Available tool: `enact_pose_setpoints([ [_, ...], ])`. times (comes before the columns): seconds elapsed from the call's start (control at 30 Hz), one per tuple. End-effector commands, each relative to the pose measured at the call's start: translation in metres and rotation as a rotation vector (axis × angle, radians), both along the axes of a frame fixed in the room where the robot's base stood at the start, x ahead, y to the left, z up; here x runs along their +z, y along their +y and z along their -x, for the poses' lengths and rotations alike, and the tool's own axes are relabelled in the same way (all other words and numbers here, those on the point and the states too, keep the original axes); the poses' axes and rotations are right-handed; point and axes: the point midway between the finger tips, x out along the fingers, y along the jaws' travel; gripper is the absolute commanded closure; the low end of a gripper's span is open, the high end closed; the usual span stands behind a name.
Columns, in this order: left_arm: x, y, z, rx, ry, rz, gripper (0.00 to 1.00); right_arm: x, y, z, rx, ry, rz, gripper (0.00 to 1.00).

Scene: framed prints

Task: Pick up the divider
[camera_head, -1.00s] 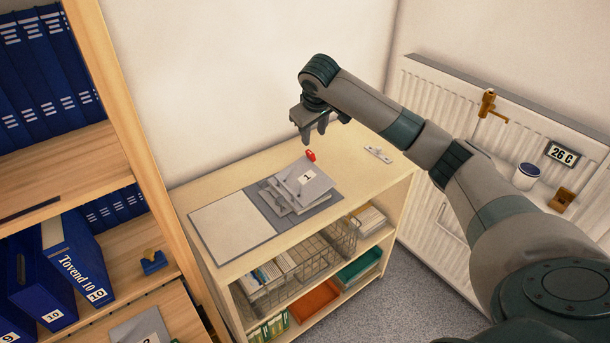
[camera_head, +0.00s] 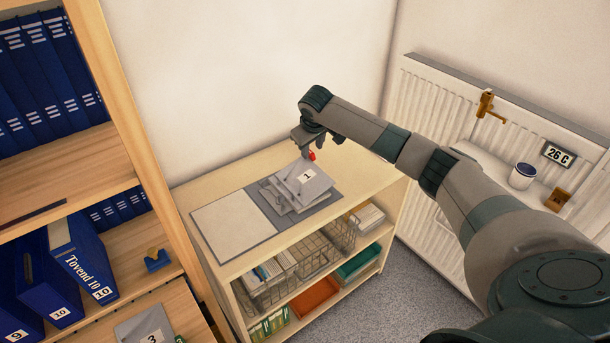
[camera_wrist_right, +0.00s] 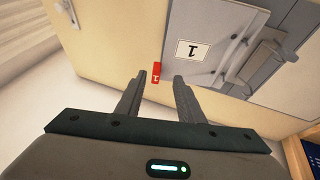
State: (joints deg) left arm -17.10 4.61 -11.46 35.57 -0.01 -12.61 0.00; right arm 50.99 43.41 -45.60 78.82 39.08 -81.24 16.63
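The divider (camera_head: 316,186) looks like a grey sheet with a white label "1", lying tilted on top of an open binder (camera_head: 235,226) on the low shelf's top. My right gripper (camera_head: 307,152) is open and low, pointing down at the tab. In the right wrist view, the red tab (camera_wrist_right: 156,73) shows between and just beyond the open fingertips (camera_wrist_right: 160,76), and the grey sheet (camera_wrist_right: 220,60) extends to the right. I cannot tell whether a finger touches the tab. My left gripper is out of view.
The low shelf (camera_head: 210,192) holds wire baskets and trays below. A tall shelf (camera_head: 110,100) with blue binders stands at the left. The wall is close behind.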

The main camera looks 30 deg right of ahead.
Motion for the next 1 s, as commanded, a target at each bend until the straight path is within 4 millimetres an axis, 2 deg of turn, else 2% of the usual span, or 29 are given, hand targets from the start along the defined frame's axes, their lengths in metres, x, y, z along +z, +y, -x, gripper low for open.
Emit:
enact_pose_setpoints([
  [0.27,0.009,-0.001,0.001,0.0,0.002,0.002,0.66,-0.009,-0.005,-0.009,-0.001,0.002,0.0,0.66],
  [0.63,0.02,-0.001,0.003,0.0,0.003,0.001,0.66,-0.039,-0.015,-0.025,0.0,0.001,0.0,0.66],
  [1.0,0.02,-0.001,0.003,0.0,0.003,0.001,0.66,-0.042,-0.017,-0.026,0.0,0.0,0.0,0.66],
])
